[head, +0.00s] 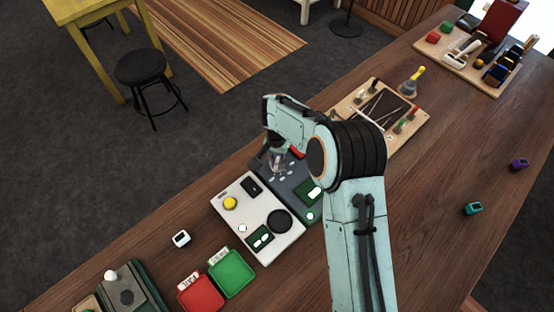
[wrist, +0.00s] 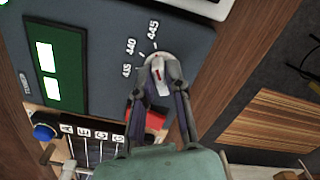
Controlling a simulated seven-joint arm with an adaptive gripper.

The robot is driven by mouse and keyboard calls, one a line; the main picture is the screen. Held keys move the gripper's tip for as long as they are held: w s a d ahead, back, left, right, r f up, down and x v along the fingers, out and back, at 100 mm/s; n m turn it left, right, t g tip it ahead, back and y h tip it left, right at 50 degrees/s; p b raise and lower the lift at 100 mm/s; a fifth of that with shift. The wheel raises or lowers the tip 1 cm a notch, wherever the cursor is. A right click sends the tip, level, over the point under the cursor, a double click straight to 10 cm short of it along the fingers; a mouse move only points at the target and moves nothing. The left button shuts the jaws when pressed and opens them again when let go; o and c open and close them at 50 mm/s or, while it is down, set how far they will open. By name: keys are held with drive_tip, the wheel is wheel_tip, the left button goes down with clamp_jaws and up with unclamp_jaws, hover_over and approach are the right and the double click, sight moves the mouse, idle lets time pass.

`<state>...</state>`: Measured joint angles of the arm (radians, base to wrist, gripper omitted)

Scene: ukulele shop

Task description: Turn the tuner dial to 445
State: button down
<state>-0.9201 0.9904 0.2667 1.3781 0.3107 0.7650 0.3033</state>
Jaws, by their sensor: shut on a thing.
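The tuner (head: 265,164) is a dark grey box on the wooden counter, partly hidden by my arm. In the wrist view its face (wrist: 105,30) carries a green screen (wrist: 42,62) with white blocks and the marks 435, 440 and 445. The tuner dial (wrist: 159,70) is a pale round knob with a red pointer line. The line points roughly up toward the 445 side; its exact reading is hard to tell. My gripper (wrist: 160,88) is shut on the dial, one finger on each side. In the head view my gripper (head: 277,160) is over the tuner.
A white device (head: 258,210) with yellow and black knobs stands beside the tuner. A wooden tool board (head: 421,138) lies behind my arm. Red (head: 200,292) and green (head: 231,272) trays are at the front. The counter's right side is mostly clear.

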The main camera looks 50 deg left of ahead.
sight(277, 163)
idle(0.4)
drive_tip(key=c, duration=1.1)
unclamp_jaws()
wheel_tip(277, 163, up, 12)
